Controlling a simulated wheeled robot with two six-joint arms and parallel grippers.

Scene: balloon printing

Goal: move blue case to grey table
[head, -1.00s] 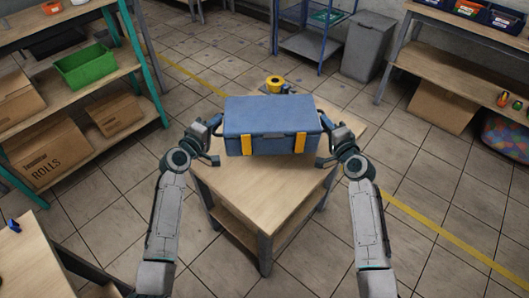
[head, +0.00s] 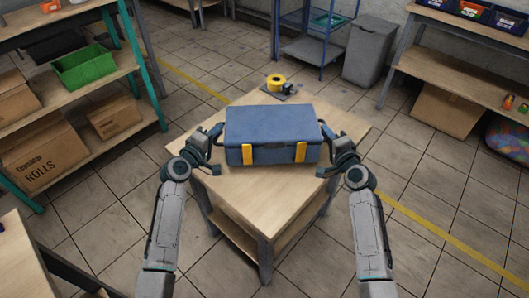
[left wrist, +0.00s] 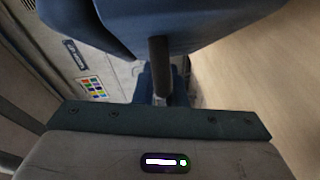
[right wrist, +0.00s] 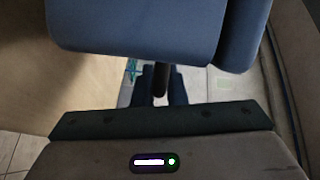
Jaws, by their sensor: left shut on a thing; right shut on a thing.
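The blue case (head: 271,135), closed, with two yellow clasps on its front, is over the middle of a wood-topped table with grey legs (head: 262,192). I cannot tell whether its bottom touches the tabletop. My left gripper (head: 213,146) is at the case's left side, shut on its dark side handle, which shows in the left wrist view (left wrist: 159,62). My right gripper (head: 328,150) is at the right side, shut on the other handle, seen in the right wrist view (right wrist: 160,78). The case looks roughly level. No table with a grey top is clearly seen.
A yellow roll on a small dark device (head: 277,84) sits behind the case on the tabletop. A shelf with a green bin (head: 84,67) and cartons stands left. Another shelf (head: 470,38) and a grey waste bin (head: 370,50) stand right. Tiled floor is open between them.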

